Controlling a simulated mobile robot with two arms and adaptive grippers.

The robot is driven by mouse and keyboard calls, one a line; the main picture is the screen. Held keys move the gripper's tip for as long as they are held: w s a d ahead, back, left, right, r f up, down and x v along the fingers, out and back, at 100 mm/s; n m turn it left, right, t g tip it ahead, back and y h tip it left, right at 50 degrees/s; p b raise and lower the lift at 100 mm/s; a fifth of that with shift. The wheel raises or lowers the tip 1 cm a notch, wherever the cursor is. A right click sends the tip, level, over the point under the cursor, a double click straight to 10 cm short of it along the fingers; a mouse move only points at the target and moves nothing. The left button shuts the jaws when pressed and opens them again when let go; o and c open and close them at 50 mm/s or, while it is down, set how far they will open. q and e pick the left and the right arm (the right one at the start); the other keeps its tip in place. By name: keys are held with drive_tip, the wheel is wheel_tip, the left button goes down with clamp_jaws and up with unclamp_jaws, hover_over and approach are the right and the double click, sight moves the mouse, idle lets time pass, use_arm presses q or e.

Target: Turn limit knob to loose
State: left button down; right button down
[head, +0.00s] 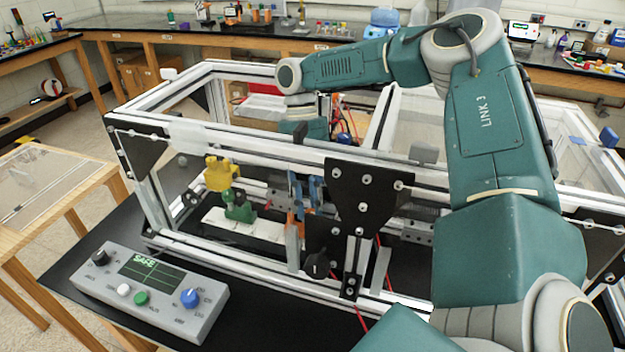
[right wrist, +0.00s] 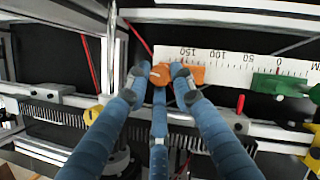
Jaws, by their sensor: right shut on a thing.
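An orange block (right wrist: 192,74) sits on a white millimetre scale (right wrist: 230,62), near its 150 end, in the right wrist view. An orange knob with a pale mark (right wrist: 160,73) is at the block's left side. The blue fingers of my right gripper (right wrist: 157,79) close around this knob from both sides and below, partly covering it. In the head view the right gripper (head: 304,190) reaches down inside the frame, with orange showing between its fingers. I cannot read any loose or tight label. My left gripper is in neither view.
A green block (head: 238,207) and a yellow part (head: 218,172) stand left of the gripper. Aluminium rails (head: 245,130) and a black plate (head: 364,195) surround it closely. A control box (head: 150,290) reading SAFE lies at front left. A black knob (head: 316,265) sits below the plate.

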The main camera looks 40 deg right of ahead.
drive_tip(key=shift+a+n+h, duration=0.15)
drive_tip(key=shift+n+h, duration=0.15)
drive_tip(key=shift+n, duration=0.7)
drive_tip(key=c, duration=1.5)
unclamp_jaws()
drive_tip(key=shift+s+r, duration=0.1)
drive_tip(key=shift+c, duration=0.2)
drive_tip(key=shift+r, duration=0.2)
drive_tip(key=v, duration=1.1)
drive_tip(key=shift+w+r, duration=0.25)
drive_tip(key=shift+w, duration=0.05)
